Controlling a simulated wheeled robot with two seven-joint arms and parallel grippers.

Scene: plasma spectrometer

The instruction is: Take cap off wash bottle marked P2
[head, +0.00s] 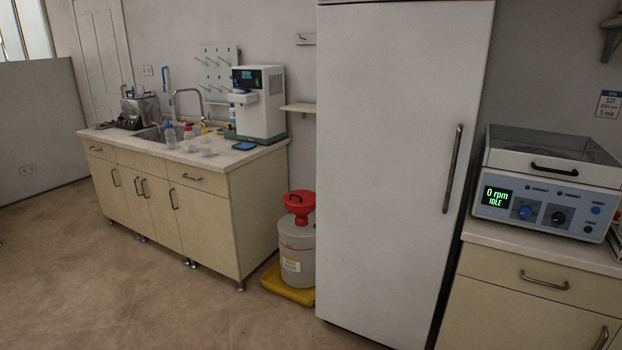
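Several small bottles stand on the far counter beside the sink. One is a bottle with a blue cap (170,134), another is a bottle with a red top (189,133). They are too small to read any marking, so I cannot tell which is P2. Small clear containers (207,142) stand in front of them. Neither of my grippers shows in the head view.
The counter (245,157) with sink (152,133) and a white instrument (258,103) is across the room. A waste container with red funnel (298,240) stands on a yellow tray (287,288). A tall white cabinet (400,170) and a centrifuge (548,180) are right. The floor at left is clear.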

